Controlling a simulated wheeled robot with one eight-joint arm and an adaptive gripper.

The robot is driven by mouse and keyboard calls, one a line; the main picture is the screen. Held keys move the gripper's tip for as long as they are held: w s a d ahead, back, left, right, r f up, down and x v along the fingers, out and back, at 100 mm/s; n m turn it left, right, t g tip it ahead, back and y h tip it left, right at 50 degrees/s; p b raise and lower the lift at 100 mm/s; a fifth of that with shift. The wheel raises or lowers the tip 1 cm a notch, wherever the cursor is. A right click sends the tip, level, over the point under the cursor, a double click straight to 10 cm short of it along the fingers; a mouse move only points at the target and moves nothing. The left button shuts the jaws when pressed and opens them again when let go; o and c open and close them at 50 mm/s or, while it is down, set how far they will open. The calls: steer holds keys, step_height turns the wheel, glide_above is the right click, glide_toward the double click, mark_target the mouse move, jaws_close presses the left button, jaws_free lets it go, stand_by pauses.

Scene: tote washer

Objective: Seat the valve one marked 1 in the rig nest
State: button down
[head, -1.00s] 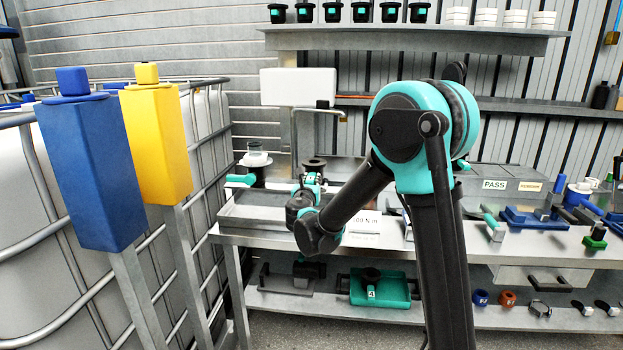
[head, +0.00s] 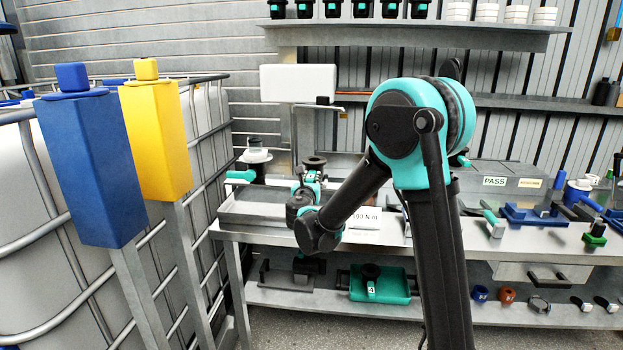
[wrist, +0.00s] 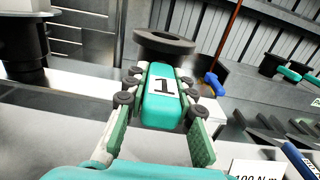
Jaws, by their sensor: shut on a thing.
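The valve marked 1 (wrist: 163,98) has a teal body with a white label and a wide black flange on top. My gripper (wrist: 155,98) is shut on its body, with a finger on each side. The valve looks about upright. In the head view my gripper (head: 308,190) holds the valve (head: 314,164) at the left end of the bench, over or just behind the grey tray. A rig-like stand with a white disc (head: 255,157) and a teal handle is to its left. I cannot make out the nest or whether the valve's underside touches anything.
A grey tray (head: 240,216) and a "100 N·m" card (head: 366,222) are on the bench. A white panel (head: 298,85) stands behind. Blue (head: 92,175) and yellow (head: 157,145) posts stand left. Another labelled valve sits in a teal tray (head: 398,288) below.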

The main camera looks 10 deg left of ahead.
steer(key=shift+f, duration=0.15)
steer(key=c, duration=1.2)
jaws_free()
steer(key=shift+o, duration=0.4)
steer(key=o, duration=0.5)
steer(key=s, duration=0.9)
steer(key=shift+a, duration=0.2)
steer(key=shift+s, duration=0.15)
